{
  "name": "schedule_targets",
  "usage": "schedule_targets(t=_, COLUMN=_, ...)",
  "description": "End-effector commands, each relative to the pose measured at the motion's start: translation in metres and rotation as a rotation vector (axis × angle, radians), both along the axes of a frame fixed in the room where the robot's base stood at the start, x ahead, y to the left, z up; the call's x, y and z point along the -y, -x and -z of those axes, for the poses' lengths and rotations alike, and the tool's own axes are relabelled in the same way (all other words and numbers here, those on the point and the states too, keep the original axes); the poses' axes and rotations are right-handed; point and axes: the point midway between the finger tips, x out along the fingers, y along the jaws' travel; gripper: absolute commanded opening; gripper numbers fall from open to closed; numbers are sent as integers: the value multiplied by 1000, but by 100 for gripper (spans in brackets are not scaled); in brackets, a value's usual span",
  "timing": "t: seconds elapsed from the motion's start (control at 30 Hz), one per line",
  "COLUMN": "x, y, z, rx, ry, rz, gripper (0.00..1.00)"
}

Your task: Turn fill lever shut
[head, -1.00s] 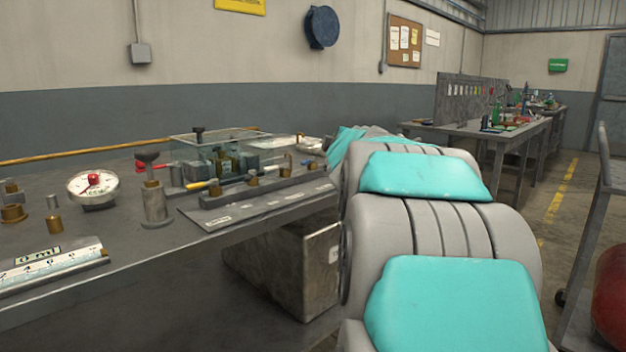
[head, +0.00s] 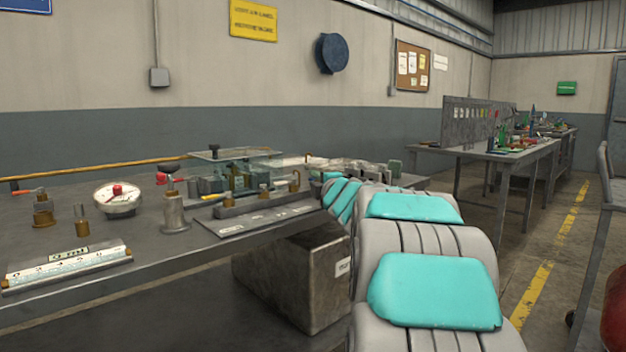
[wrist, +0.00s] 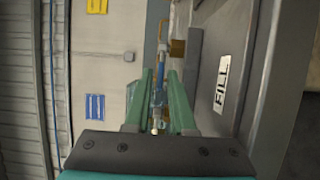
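In the wrist view, a blue lever (wrist: 157,96) with a pale tip stands between the two green fingers of my gripper (wrist: 161,78). The fingers are apart, with a gap on each side of the lever; whether one touches it I cannot tell. A white label reading FILL (wrist: 222,84) lies on the dark panel to the right of the lever. A brass fitting (wrist: 178,48) is beside the lever's far part. In the head view my arm reaches toward the bench, and the fingers and the blue lever cannot be made out clearly there.
The bench holds a round gauge (head: 118,199), a grey post with a black knob (head: 175,212), a clear-lidded box (head: 235,158) and a scale strip (head: 66,268). A grey box (head: 300,280) stands below the bench. The floor at the right has a yellow line (head: 540,285).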

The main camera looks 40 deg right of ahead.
Motion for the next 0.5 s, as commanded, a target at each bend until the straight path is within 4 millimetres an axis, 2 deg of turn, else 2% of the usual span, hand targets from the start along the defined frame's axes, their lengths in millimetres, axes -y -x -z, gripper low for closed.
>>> schedule_targets(t=0.1, x=4, y=-13, z=1, rx=-1, ry=-1, rz=-1, gripper=22)
schedule_targets(t=0.2, x=7, y=-19, z=0, rx=-1, ry=-1, rz=0, gripper=22)
schedule_targets(t=0.47, x=7, y=-20, z=0, rx=0, ry=-1, rz=1, gripper=22)
schedule_targets(t=0.5, x=7, y=-20, z=0, rx=0, ry=-1, rz=1, gripper=19)
